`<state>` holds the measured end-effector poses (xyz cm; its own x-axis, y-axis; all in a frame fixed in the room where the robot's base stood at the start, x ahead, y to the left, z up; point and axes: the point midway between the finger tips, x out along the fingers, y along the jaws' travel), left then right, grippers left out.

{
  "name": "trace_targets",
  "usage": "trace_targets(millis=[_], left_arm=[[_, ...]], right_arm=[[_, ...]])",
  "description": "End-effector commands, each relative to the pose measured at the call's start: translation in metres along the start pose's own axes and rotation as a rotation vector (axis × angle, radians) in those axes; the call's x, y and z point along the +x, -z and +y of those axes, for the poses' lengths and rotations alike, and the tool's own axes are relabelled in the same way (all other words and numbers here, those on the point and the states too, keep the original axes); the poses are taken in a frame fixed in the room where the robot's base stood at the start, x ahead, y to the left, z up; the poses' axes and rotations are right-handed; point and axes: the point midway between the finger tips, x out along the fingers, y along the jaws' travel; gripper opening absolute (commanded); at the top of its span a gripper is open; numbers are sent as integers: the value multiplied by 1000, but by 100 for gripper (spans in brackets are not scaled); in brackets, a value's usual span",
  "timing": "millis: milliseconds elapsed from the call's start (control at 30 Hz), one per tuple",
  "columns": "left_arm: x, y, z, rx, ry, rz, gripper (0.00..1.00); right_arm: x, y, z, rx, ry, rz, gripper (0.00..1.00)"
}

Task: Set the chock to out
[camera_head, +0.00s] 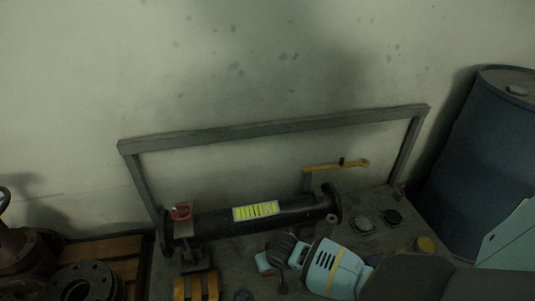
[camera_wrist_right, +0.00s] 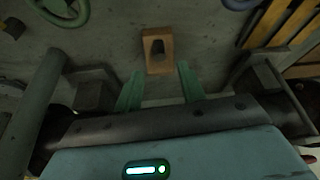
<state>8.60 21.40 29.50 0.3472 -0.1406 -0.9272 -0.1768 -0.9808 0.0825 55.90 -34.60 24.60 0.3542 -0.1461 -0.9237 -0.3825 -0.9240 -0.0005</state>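In the right wrist view, a small tan-brown block with a dark opening (camera_wrist_right: 159,62), which looks like the chock, sits on the grey surface. My right gripper (camera_wrist_right: 157,76) points at it with two green fingers spread apart. The block lies just beyond and between the fingertips, and nothing is held. Whether a finger touches it I cannot tell. In the head view, my pale blue right arm reaches in from the right to the front of the bench; its fingers and the block are not clear there. My left gripper is not in view.
A black flanged pipe (camera_head: 270,215) with a yellow label lies across the bench, below a grey frame (camera_head: 270,128). A yellow lever (camera_head: 336,166) stands behind it. A yellow slotted piece (camera_head: 196,288) is in front. A blue drum (camera_head: 485,150) stands right; rusty flanged parts (camera_head: 85,283) lie left.

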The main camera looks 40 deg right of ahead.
Motion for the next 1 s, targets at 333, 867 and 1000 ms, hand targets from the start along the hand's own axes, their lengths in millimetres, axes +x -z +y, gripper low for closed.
trace_targets(millis=[333,867,1000], left_arm=[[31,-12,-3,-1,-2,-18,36],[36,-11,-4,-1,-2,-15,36],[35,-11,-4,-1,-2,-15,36]], right_arm=[[48,-1,0,-1,-2,-1,40],[55,0,0,0,-1,0,31],[55,0,0,0,0,0,12]])
